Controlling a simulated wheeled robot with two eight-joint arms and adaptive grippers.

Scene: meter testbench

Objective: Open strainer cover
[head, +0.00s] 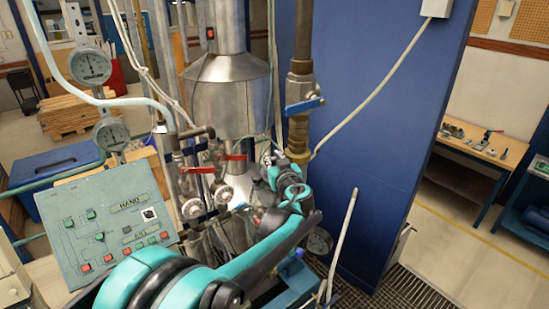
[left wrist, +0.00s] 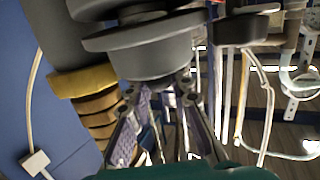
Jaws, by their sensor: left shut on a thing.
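My left arm reaches in from the bottom of the head view, and my left gripper (head: 274,160) is among the pipes just left of the blue panel. In the left wrist view the two fingers (left wrist: 158,92) are at the lower face of a round, stepped grey part, which looks like the strainer cover (left wrist: 148,58). The gripper is shut on it, though the exact contact is partly hidden. In the head view the gripper and arm hide the cover. Whether the cover is loose cannot be told. My right gripper is not in view.
A brass valve with a blue lever (head: 304,105) stands just above and right of my gripper. The control panel (head: 108,221) stands at lower left; the blue panel (head: 375,120) bounds the right.

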